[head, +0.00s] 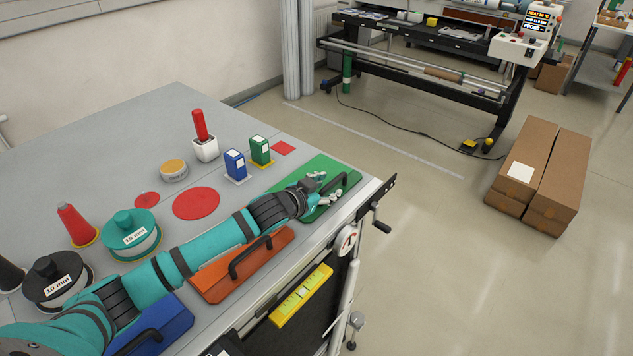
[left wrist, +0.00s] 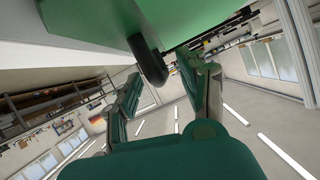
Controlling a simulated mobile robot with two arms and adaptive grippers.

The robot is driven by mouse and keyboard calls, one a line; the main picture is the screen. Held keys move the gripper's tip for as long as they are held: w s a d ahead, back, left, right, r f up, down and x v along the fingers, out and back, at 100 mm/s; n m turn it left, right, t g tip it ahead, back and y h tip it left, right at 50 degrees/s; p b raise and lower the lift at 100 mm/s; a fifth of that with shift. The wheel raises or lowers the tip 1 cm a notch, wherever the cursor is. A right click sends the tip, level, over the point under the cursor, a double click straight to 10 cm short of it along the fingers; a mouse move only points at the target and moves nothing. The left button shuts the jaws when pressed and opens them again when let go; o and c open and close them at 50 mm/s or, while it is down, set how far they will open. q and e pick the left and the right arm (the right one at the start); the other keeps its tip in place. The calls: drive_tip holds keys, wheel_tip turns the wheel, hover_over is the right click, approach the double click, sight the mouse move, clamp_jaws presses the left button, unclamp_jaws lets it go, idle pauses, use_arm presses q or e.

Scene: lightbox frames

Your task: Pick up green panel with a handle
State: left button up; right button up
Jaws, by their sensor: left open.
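The green panel (head: 319,164) lies flat at the right end of the grey table, with a black handle (head: 346,181) on top. My left gripper (head: 322,189) is over the panel, at the handle, and covers part of both. In the left wrist view, the green panel (left wrist: 90,18) fills the top. Its black handle (left wrist: 150,62) reaches down toward the gap between the two spread fingers of my left gripper (left wrist: 166,80). The gripper is open; I cannot tell whether a finger touches the handle. My right gripper is not in view.
An orange panel (head: 213,281) and a blue panel (head: 172,322), both with black handles, lie along the front edge beside my left arm. Blue (head: 235,165) and green (head: 260,151) blocks stand behind the green panel. A crank (head: 381,226) sticks out at the table's right corner.

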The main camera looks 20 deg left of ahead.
use_arm(q)
drive_tip(key=shift+x, duration=0.75)
drive_tip(key=shift+c, duration=0.4)
clamp_jaws()
